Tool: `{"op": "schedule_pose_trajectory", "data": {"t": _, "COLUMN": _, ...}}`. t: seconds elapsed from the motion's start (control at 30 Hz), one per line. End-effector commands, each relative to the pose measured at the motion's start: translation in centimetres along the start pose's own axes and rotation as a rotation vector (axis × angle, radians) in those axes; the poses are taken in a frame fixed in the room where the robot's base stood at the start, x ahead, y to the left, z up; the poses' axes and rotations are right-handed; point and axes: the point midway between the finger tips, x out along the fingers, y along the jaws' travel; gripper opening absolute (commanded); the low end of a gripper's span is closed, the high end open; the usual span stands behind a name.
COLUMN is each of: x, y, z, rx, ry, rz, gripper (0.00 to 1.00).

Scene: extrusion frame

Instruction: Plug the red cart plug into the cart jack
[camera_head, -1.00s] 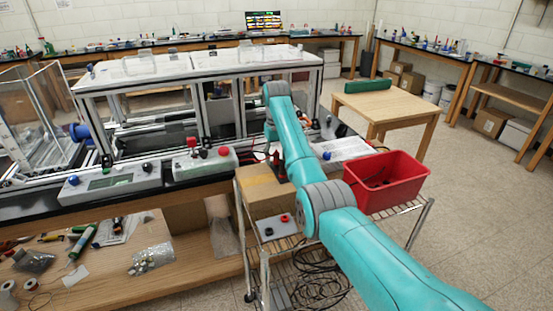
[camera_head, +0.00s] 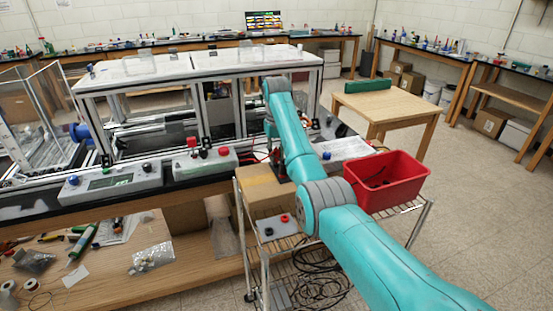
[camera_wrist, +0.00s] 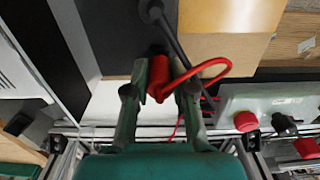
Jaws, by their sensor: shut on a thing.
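In the wrist view, my gripper (camera_wrist: 163,85) is shut on the red cart plug (camera_wrist: 160,72), whose red cable (camera_wrist: 212,66) loops off to the right. In the head view my arm hides most of the gripper and the plug. A small grey plate (camera_head: 277,227) on the wire cart carries a red jack (camera_head: 284,218) and a black jack (camera_head: 268,231). The held plug is apart from this plate, over the bench side beyond the cardboard box. The jacks cannot be made out in the wrist view.
A cardboard box (camera_head: 262,188) and a red bin (camera_head: 400,180) stand on the cart (camera_head: 238,215). Grey control boxes (camera_head: 205,165) with knobs and plugs line the bench edge. The extrusion frame (camera_head: 237,65) rises behind. A dark cable (camera_wrist: 172,32) passes close by the fingers.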

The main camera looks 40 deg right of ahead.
Motion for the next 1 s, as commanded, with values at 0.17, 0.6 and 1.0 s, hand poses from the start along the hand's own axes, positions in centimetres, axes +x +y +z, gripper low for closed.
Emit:
{"op": "schedule_pose_trajectory", "data": {"t": 0.17, "x": -0.6, "y": 0.0, "z": 0.0, "rx": 0.0, "ry": -0.001, "rz": 0.0, "gripper": 0.0}}
{"op": "schedule_pose_trajectory", "data": {"t": 0.6, "x": -2.1, "y": 0.0, "z": 0.0, "rx": 0.0, "ry": 0.0, "rz": 0.0, "gripper": 0.0}}
{"op": "schedule_pose_trajectory", "data": {"t": 1.0, "x": -3.4, "y": 0.0, "z": 0.0, "rx": 0.0, "ry": 0.0, "rz": 0.0, "gripper": 0.0}}
